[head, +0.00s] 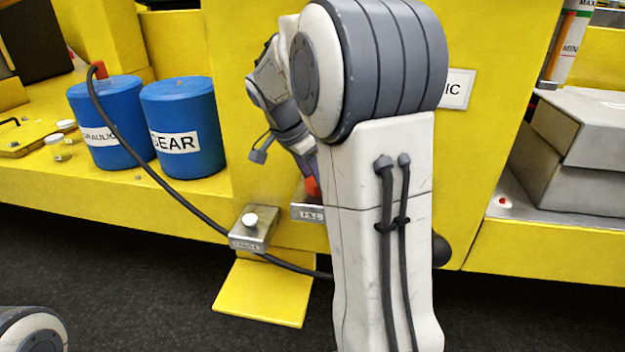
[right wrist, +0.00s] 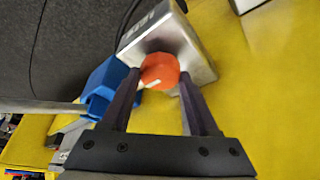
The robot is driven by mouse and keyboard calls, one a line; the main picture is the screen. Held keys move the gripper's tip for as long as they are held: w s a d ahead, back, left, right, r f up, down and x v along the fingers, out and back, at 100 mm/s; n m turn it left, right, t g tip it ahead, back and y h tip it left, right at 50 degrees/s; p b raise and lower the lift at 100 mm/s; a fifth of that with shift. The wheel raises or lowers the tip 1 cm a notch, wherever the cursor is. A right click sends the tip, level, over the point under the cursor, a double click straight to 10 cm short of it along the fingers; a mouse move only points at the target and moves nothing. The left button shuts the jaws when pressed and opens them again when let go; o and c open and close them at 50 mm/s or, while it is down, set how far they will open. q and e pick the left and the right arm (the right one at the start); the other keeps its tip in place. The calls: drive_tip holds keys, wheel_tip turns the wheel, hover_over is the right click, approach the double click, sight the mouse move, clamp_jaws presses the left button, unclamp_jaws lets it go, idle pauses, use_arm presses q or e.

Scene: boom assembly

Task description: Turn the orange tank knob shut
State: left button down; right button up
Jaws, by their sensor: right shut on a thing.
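The orange knob (right wrist: 160,71) sits on the face of a metal box (right wrist: 180,45) fixed to the yellow machine. My right gripper (right wrist: 158,84) has its two dark fingers on either side of the knob and is shut on it. A pale mark shows on the knob's face. In the head view, a small red-orange part of the knob (head: 312,187) shows beside my right arm, above a metal plate with a partly hidden label (head: 308,213). My right arm covers most of the right gripper there. My left gripper is not in view.
Two blue cans (head: 183,128) stand on the yellow ledge at left. A black hose (head: 185,205) hangs in front of the ledge. A metal box with a white button (head: 252,230) is left of the knob. Grey boxes (head: 580,150) stand at right. A blue part (right wrist: 108,88) is near the fingers.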

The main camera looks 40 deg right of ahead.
drive_tip(key=shift+d, duration=0.1)
idle(0.4)
drive_tip(key=o, duration=1.4)
drive_tip(key=shift+r, duration=0.1)
drive_tip(key=v, duration=1)
drive_tip(key=shift+r+b, duration=0.15)
drive_tip(key=shift+b, duration=0.15)
